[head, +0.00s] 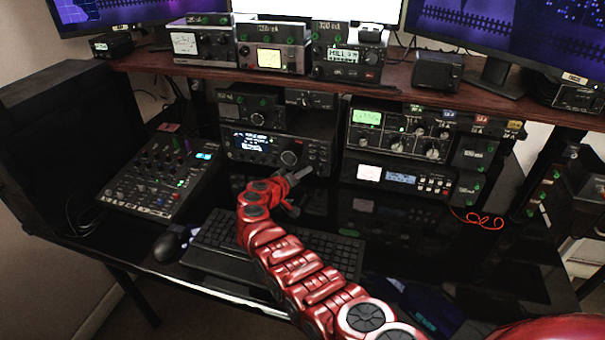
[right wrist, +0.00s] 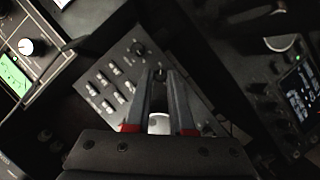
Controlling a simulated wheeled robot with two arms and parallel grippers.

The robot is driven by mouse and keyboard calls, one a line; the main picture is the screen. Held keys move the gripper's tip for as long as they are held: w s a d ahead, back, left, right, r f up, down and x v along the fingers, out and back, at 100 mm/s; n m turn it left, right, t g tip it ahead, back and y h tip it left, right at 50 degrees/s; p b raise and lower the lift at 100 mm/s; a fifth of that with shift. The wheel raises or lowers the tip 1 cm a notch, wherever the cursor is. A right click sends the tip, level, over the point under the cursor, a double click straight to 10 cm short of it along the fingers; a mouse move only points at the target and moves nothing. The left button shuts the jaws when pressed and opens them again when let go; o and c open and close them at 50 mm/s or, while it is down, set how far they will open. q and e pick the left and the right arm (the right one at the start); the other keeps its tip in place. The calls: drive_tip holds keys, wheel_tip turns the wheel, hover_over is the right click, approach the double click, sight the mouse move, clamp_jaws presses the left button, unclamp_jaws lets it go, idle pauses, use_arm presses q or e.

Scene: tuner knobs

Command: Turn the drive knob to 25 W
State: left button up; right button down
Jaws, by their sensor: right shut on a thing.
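My right gripper (head: 297,179) is in front of the lower middle radio (head: 272,147), near its bottom right, above the keyboard. In the right wrist view its two fingers (right wrist: 161,74) are close together, shut on a small dark thing, apparently a knob, mostly hidden between them. The fingertips lie over a grey panel (right wrist: 115,85) with several light buttons and a dark knob (right wrist: 138,48) just beyond them. I cannot read any drive label or watt mark, so the knob's setting cannot be told. My left gripper is not in view.
A black keyboard (head: 325,255) lies under my right arm, with a mouse (head: 170,245) to its left. A mixer (head: 160,175) stands at left. More radios (head: 400,133) stand at right under the wooden shelf (head: 300,84).

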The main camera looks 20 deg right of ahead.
drive_tip(key=shift+a+f+b, duration=0.1)
drive_tip(key=shift+f+b, duration=0.05)
drive_tip(key=shift+b, duration=0.45)
drive_tip(key=n+h+b, duration=0.1)
drive_tip(key=b, duration=0.2)
drive_tip(key=n+h+b, duration=0.1)
drive_tip(key=n+b, duration=0.1)
drive_tip(key=b, duration=0.1)
drive_tip(key=shift+w+a+f, duration=0.1)
drive_tip(key=shift+f, duration=0.15)
drive_tip(key=shift+r+n+h+b, duration=0.1)
drive_tip(key=shift+n+h+b, duration=0.3)
drive_tip(key=shift+n+b, duration=1.1)
drive_tip(key=c, duration=0.8)
unclamp_jaws()
drive_tip(key=shift+a+r, duration=0.1)
